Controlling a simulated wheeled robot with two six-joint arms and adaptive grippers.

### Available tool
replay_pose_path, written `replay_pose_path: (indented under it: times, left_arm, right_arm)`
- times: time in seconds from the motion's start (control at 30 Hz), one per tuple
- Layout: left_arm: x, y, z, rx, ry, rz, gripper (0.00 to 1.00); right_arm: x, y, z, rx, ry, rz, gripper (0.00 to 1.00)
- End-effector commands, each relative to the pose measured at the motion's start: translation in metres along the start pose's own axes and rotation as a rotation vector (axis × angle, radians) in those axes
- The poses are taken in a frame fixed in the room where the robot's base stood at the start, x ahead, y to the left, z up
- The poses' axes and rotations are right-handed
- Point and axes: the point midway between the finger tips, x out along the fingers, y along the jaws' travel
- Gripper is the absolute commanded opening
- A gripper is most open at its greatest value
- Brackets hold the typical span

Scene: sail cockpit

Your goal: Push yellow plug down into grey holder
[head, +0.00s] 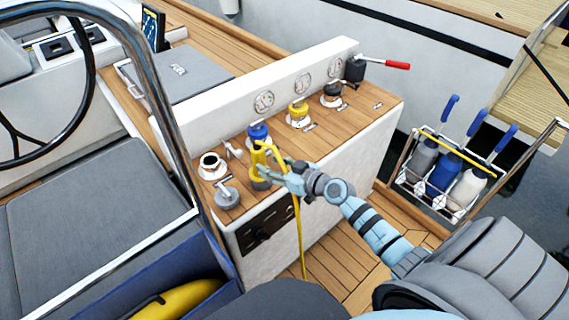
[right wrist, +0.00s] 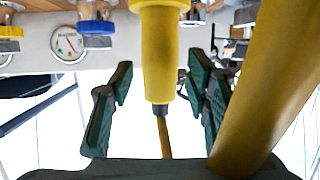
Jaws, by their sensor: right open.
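The yellow plug (head: 259,172) stands upright on the teak-topped console, with its yellow cable (head: 298,235) looping from its top down the console front. My right gripper (head: 266,171) reaches it from the right, fingers around the plug. In the right wrist view, which looks upside down, the plug (right wrist: 165,55) is between the spread fingers of the right gripper (right wrist: 160,95), with gaps on both sides. My left gripper is not in view.
A grey fitting (head: 227,194) and a black-centred white fitting (head: 212,165) stand left of the plug. A blue-topped fitting (head: 258,132) is close behind; yellow (head: 298,115) and black (head: 332,94) ones stand farther right. The cable (right wrist: 265,80) passes close to the wrist camera.

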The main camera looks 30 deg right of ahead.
Motion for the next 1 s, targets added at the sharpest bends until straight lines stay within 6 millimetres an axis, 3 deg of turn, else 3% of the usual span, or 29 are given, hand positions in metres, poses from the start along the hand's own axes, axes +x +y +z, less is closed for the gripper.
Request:
replay_pose_path:
  times: [0.17, 0.4, 1.0]
  left_arm:
    - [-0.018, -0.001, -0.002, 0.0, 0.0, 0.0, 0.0]
    - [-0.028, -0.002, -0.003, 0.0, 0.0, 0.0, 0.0]
    - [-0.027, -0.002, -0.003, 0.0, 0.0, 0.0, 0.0]
  right_arm:
    - [-0.023, 0.0, -0.003, 0.001, -0.003, 0.0, 0.43]
    - [-0.046, 0.0, -0.001, 0.0, -0.001, 0.0, 0.43]
    - [-0.047, 0.0, 0.001, -0.003, 0.0, 0.0, 0.43]
